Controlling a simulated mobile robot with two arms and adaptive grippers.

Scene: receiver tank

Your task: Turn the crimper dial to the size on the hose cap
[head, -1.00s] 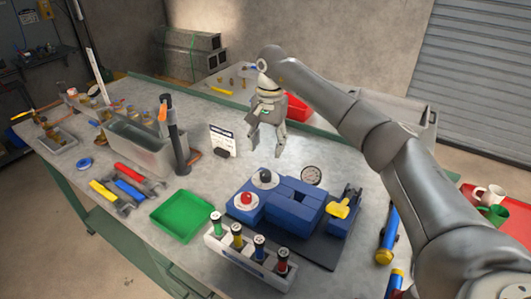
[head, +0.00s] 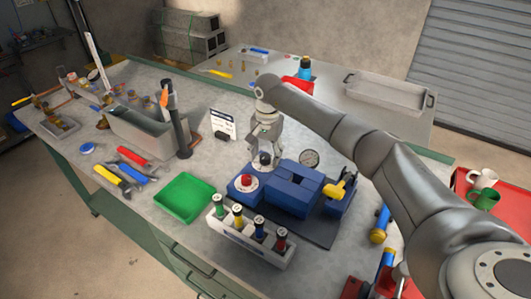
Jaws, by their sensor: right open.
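The blue crimper (head: 292,190) stands on a dark mat on the bench. Its dial, a black knob on a pale disc (head: 265,159), is at the back left, behind a red button (head: 246,180). My right gripper (head: 265,152) points down at the dial with its fingers open, right at the knob. I cannot tell whether they touch it. Several hoses with coloured bands and pale caps stand in a white rack (head: 250,246) in front of the crimper. The size marks on caps and dial are too small to read. My left gripper is not in view.
A yellow lever (head: 335,190) and a round gauge (head: 309,158) are at the crimper's right and back. A grey basin (head: 150,135) is farther left.

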